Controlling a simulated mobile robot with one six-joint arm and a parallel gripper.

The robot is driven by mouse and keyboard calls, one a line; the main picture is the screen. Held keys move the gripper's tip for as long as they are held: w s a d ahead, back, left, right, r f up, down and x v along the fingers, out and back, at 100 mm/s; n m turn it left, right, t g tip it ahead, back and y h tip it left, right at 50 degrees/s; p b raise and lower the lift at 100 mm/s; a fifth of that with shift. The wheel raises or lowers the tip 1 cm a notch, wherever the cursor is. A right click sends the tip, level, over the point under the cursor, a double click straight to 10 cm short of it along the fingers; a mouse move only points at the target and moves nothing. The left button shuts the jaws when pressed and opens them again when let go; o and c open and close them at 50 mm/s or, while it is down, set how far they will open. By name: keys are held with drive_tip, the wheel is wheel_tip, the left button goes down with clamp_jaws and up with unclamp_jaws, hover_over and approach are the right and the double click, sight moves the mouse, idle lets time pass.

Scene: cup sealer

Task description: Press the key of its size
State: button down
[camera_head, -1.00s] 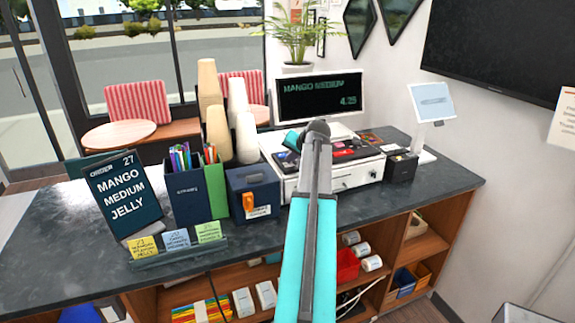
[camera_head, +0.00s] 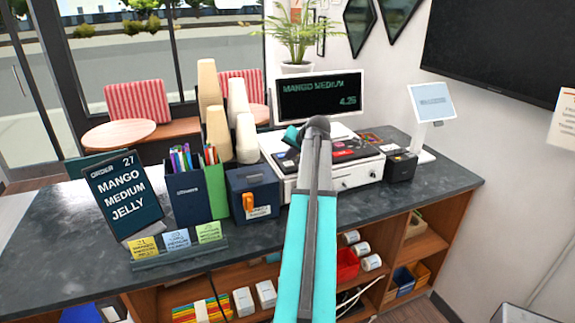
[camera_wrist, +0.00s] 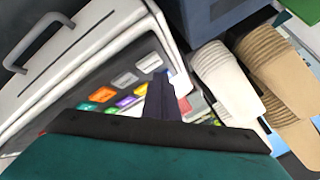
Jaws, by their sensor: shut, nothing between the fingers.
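The cash register (camera_head: 345,175) stands on the counter, white with a drawer at its front. Its keys (camera_wrist: 128,101) show in the wrist view as coloured and grey blocks, orange, purple, green and red among them; their labels cannot be read. My gripper (camera_wrist: 163,95) is shut and empty, its fingers over the keypad and hiding part of it. Whether it touches a key cannot be told. The register screen (camera_head: 320,97) reads "MANGO MEDIUM" and "4.25". The order sign (camera_head: 124,195) at left reads "ORDER 27 MANGO MEDIUM JELLY".
Stacked cups (camera_head: 220,134), brown and white, stand left of the register, close to my gripper in the wrist view. A dark blue box (camera_head: 253,194), a pen holder (camera_head: 188,197) and a small black device (camera_head: 400,166) flank it.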

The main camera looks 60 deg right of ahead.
sight(290, 165)
drive_tip(key=shift+r+p, duration=1.25)
drive_tip(key=shift+r, duration=1.25)
